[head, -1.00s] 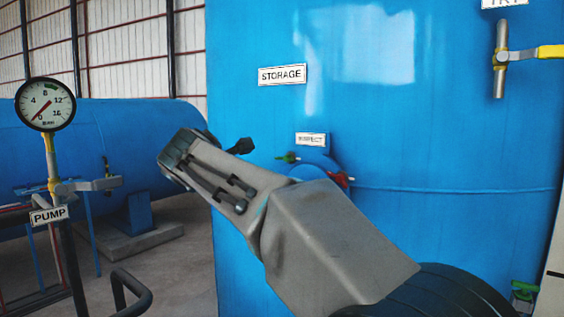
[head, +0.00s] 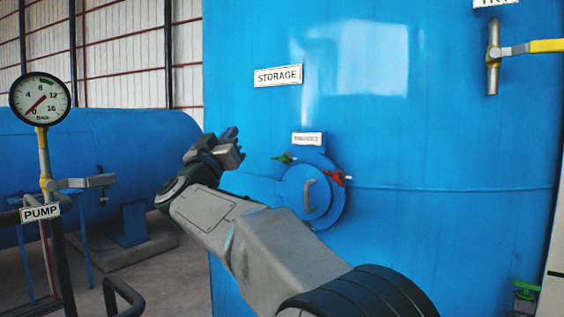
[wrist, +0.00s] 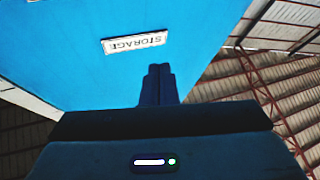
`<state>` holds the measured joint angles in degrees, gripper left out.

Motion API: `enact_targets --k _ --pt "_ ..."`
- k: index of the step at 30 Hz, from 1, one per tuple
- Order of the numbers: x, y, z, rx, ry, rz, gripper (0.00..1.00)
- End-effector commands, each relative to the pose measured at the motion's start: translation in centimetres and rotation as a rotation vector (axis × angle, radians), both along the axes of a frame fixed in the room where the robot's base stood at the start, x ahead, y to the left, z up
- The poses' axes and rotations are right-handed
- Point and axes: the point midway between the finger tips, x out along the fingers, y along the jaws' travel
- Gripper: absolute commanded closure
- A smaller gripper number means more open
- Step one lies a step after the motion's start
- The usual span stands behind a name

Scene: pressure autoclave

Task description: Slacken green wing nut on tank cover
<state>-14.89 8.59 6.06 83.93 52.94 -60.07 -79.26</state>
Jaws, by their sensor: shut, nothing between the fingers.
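The tank cover (head: 317,205) is a round blue hatch with a pale handle on the big blue storage tank (head: 400,250), right of centre in the head view. The green wing nut (head: 285,158) sits at the cover's upper left edge. A red wing nut (head: 335,178) sits at its upper right. My gripper (head: 232,136) is shut and empty, left of the cover and a little above the green nut's height, apart from both. In the wrist view my gripper's fingers (wrist: 159,83) are together, with the tank's wall behind. Neither nut shows in the wrist view.
A STORAGE sign (head: 278,76) and an INSPECT sign (head: 307,138) are on the tank. A pressure gauge (head: 40,99) with a PUMP sign (head: 40,212) stands at left. A yellow-handled valve (head: 545,46) is at upper right. A blue horizontal tank (head: 130,140) lies behind.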

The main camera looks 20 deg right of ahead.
Motion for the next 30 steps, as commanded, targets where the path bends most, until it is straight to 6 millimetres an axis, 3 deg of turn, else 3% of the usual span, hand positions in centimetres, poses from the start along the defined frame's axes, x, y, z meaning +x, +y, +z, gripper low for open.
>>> enact_targets --k 3,9,16,27,30 --pt "-1.2 -3.3 -2.6 0.144 -0.003 -0.141 1.00" --pt "-2.4 -5.7 -4.6 0.251 0.004 -0.259 1.00" --pt "-1.1 -7.7 -3.7 0.257 0.005 -0.269 1.00" --pt "3.4 -13.6 -1.0 0.254 0.004 -0.268 1.00" --pt "3.2 -13.2 -3.3 0.254 0.007 -0.264 1.00"
